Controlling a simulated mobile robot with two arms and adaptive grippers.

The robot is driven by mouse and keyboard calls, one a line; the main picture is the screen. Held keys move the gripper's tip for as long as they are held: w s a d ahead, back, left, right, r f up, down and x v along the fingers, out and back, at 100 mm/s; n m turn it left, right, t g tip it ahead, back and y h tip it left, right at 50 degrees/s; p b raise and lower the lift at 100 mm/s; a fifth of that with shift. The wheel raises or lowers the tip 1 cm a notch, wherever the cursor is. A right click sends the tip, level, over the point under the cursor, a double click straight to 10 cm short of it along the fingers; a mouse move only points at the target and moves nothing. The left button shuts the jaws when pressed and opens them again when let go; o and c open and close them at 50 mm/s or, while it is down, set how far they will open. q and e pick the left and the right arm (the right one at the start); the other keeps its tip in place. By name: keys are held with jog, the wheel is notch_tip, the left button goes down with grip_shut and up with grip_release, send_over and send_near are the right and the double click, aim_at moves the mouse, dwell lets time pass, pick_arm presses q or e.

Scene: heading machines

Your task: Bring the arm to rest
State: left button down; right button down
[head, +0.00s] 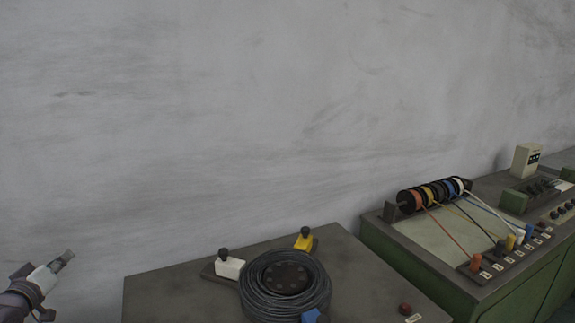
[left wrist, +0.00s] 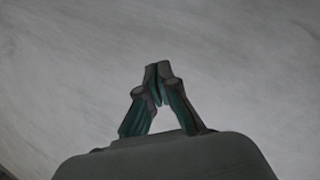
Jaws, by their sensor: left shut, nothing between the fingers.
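My left gripper (head: 66,257) is at the lower left of the head view, in front of the bare wall and left of the grey cabinet. In the left wrist view my left gripper (left wrist: 158,70) has its fingertips together with nothing between them. It touches nothing that I can see. Only the end of my left arm shows; the rest is outside the head view. My right gripper is not in view.
A grey cabinet (head: 165,290) bears a coil of dark cable (head: 255,298), a white block and a yellow block. A green cabinet (head: 405,262) to the right carries coloured wire spools (head: 432,194). A grey wall (head: 200,120) stands behind; the space before it at left is clear.

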pick_arm(q)
jog(key=s+a+f+m+g+y, duration=0.1)
jog(key=s+f+m+g, duration=0.1)
jog(key=f+m, duration=0.6)
jog(key=s+a+f+m+g+y, duration=0.15)
jog(key=f+m, duration=0.25)
jog(key=f, duration=0.8)
jog(key=s+d+f+n+g, duration=0.15)
jog(key=s+d+f, duration=0.25)
jog(key=s+f, duration=0.45)
jog(key=s+d+f+g+h, duration=0.1)
jog(key=s+d+f+g, duration=0.3)
jog(key=f, duration=0.8)
jog(key=s+d+f+g, duration=0.1)
jog(key=s+d+f, duration=0.3)
jog(key=s+f, duration=0.5)
jog(key=s+d+f+g+h, duration=0.1)
jog(key=s+d+f, duration=0.4)
jog(key=s, duration=0.5)
jog(key=s+d+f+g+h, duration=0.1)
jog(key=s+d+f+g, duration=0.2)
jog(key=s+d+f, duration=0.2)
jog(key=s+d+f+n+g+h, duration=0.1)
jog(key=s+d+f, duration=0.4)
jog(key=s+d, duration=0.5)
jog(key=s+g, duration=0.1)
jog(key=s, duration=0.4)
jog(key=shift+s+d+f, duration=0.25)
jog(key=shift+s+d, duration=0.1)
jog(key=shift+w, duration=0.1)
